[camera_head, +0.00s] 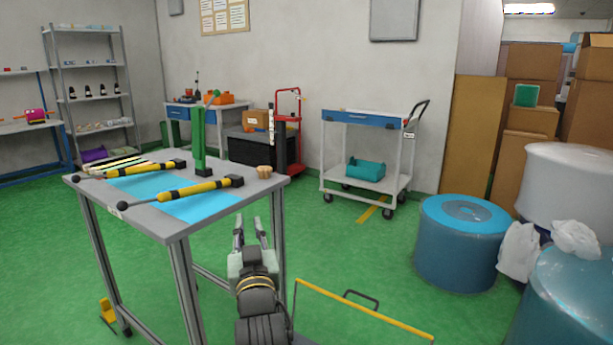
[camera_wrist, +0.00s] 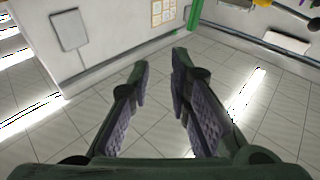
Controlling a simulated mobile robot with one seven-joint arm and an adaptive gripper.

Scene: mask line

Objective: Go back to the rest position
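My gripper (camera_head: 251,229) is in front of the grey work table's right front leg in the head view, lower than the tabletop and apart from it. Its two fingers stand apart with nothing between them. In the wrist view my gripper (camera_wrist: 159,65) is also open and empty, with plain tiled surface and wall beyond the fingertips. The work table (camera_head: 150,224) carries a blue mat (camera_head: 200,207), two yellow-and-black tools (camera_head: 190,189), a green upright post (camera_head: 198,140) and a small tan cup-like object (camera_head: 264,172).
A yellow-topped rail (camera_head: 365,310) stands just right of my arm. Blue drums (camera_head: 462,250) are at the right, near stacked cardboard boxes (camera_head: 533,62). A white cart (camera_head: 362,122) with a teal bin (camera_head: 366,170) stands by the back wall.

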